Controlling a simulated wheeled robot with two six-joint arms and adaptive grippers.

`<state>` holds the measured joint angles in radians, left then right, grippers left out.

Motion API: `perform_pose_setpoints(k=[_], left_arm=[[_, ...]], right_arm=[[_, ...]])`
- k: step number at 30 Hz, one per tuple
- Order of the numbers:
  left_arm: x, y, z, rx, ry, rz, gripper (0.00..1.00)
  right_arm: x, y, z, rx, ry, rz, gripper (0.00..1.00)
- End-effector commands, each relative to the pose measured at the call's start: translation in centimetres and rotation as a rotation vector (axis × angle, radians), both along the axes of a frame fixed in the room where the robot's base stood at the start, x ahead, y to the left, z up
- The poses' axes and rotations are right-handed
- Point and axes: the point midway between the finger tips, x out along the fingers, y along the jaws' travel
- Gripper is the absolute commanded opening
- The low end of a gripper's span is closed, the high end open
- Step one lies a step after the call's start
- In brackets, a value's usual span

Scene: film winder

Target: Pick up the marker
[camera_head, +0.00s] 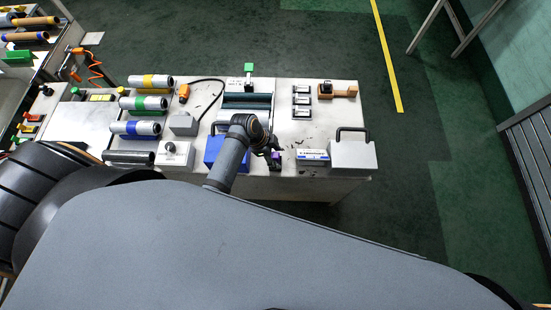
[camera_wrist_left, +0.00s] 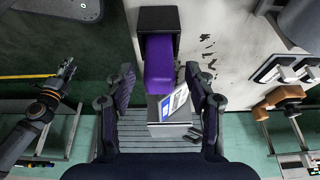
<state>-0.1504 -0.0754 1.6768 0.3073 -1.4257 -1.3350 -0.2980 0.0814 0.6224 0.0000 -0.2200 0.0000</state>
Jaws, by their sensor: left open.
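The marker, purple with a black end, shows in the left wrist view (camera_wrist_left: 159,62). In the head view only a small purple part of it (camera_head: 276,161) shows at the front of the workbench, mostly hidden by the gripper. My left gripper (camera_head: 270,150) is over it. In the left wrist view my left gripper (camera_wrist_left: 160,78) is open, one finger on each side of the marker, with a gap visible on both sides. My right gripper (camera_wrist_left: 66,69) shows small at the left of the wrist view; its jaws are too small to judge.
Several film rolls (camera_head: 148,82) lie further left.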

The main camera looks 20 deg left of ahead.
Motion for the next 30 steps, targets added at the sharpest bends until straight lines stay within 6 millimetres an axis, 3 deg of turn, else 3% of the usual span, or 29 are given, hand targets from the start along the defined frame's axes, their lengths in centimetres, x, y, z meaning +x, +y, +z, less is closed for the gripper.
perform_pose_setpoints(k=[6,18,25,30], left_arm=[[0.0,0.0,-0.1,0.001,0.000,0.000,0.52],[0.0,0.0,0.0,0.001,0.000,0.000,0.01],[0.0,0.0,0.3,0.000,-0.001,-0.001,0.01],[0.1,0.0,3.5,0.000,-0.003,0.000,0.01]], right_arm=[[-0.8,0.0,-0.1,0.000,0.013,0.000,0.40],[-0.3,0.0,0.0,0.000,0.005,0.000,0.40],[-0.3,0.0,0.0,0.000,0.004,0.000,0.40],[-0.3,0.1,0.2,0.001,0.004,0.000,0.40]])
